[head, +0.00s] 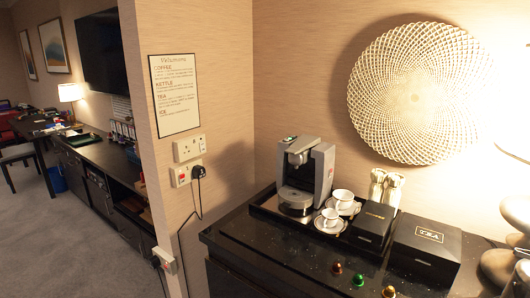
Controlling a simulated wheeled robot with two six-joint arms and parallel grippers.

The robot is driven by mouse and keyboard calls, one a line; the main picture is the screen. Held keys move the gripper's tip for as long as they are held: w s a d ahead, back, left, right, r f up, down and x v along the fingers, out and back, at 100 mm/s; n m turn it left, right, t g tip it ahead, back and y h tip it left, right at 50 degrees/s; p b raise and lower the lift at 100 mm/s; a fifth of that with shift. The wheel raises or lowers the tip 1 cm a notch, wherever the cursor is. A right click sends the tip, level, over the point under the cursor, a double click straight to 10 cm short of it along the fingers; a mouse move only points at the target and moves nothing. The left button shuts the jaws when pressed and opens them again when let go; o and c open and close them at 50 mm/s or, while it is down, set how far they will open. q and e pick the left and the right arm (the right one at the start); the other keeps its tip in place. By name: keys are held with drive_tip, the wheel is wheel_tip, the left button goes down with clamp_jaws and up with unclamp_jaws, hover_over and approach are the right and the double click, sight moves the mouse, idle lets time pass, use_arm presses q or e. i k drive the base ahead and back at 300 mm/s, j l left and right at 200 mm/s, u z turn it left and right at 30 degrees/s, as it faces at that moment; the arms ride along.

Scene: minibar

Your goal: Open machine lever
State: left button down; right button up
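The coffee machine (322,172), grey and black, stands upright on a dark tray at the back left of the black counter. A light grey lever-like part (301,145) shows at the top of its front; whether it is raised or lowered is too small to tell. A round drip stand (296,198) sits low at its front. Neither of my grippers is in view, and nothing visible touches the machine.
The tray (278,214) also holds white cups on saucers (328,219). Black boxes (425,247) stand to the right, with colored capsules (358,280) in front. A stacked-stone lamp (515,213) is at the right edge. The counter's front left (262,243) is clear.

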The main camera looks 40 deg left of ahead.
sight(306, 141)
drive_tip(key=u, duration=1)
